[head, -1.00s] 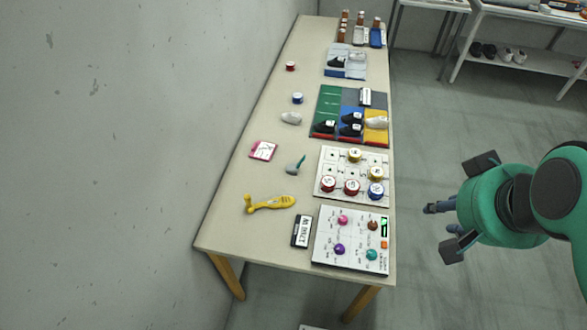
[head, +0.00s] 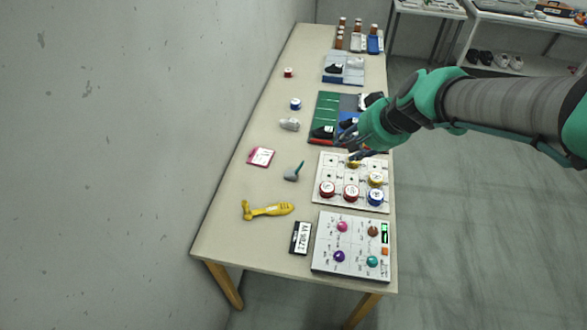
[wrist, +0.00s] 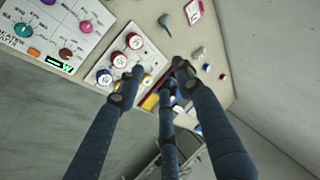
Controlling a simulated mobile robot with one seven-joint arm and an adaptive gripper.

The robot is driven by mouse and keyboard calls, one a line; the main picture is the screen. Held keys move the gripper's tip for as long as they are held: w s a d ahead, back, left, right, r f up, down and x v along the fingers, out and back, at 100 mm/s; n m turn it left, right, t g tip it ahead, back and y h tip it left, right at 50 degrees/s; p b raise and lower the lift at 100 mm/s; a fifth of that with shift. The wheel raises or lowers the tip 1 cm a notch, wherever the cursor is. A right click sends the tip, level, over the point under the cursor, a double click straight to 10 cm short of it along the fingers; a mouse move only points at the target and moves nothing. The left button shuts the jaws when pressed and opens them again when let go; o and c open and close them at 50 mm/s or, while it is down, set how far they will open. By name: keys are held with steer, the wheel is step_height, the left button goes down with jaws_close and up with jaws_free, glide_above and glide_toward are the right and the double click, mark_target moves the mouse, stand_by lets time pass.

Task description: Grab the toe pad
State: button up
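No label in view names a toe pad, so I cannot tell which item it is. A small grey-white rounded piece (head: 289,124) lies on the table left of the green mat; it also shows in the wrist view (wrist: 198,53). A teal-and-grey piece (head: 293,172) lies nearer, and it also shows in the wrist view (wrist: 165,22). My gripper (head: 350,148) is over the table's right side, above the far part of the white spool board. In the wrist view its fingers (wrist: 159,76) are apart, with nothing held between them. It hides part of the mat and its shoes.
The white board (head: 318,197) holds several red, blue and yellow spools. A knob panel (head: 325,262), black label (head: 301,238), yellow tool (head: 268,210) and pink card (head: 261,157) lie nearby. A wall (head: 130,150) runs along the table's left. The table's left strip has free room.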

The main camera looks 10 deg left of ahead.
steer(key=w+a+f, duration=0.3)
steer(key=f, duration=0.3)
steer(key=w+a+f+m, duration=0.1)
steer(key=w+a+f, duration=0.2)
steer(key=f, duration=0.4)
steer(key=w+a+f+b, duration=0.1)
steer(key=w+a+f, duration=0.3)
steer(key=w+f, duration=0.1)
steer(key=shift+w+f+m, duration=0.25)
steer(key=shift+f+m, duration=0.05)
steer(key=shift+f, duration=0.45)
steer(key=shift+a, duration=0.1)
steer(key=b, duration=0.2)
glide_toward(290, 175)
steer(key=shift+w+d+r, duration=0.15)
steer(key=shift+w+d, duration=0.6)
steer(key=shift+w+d+r, duration=0.15)
steer(key=shift+w+d, duration=0.55)
steer(key=shift+d, duration=0.05)
steer(key=shift+b+x, duration=0.65)
steer(key=shift+x, duration=1.95)
steer(key=shift+a, duration=0.1)
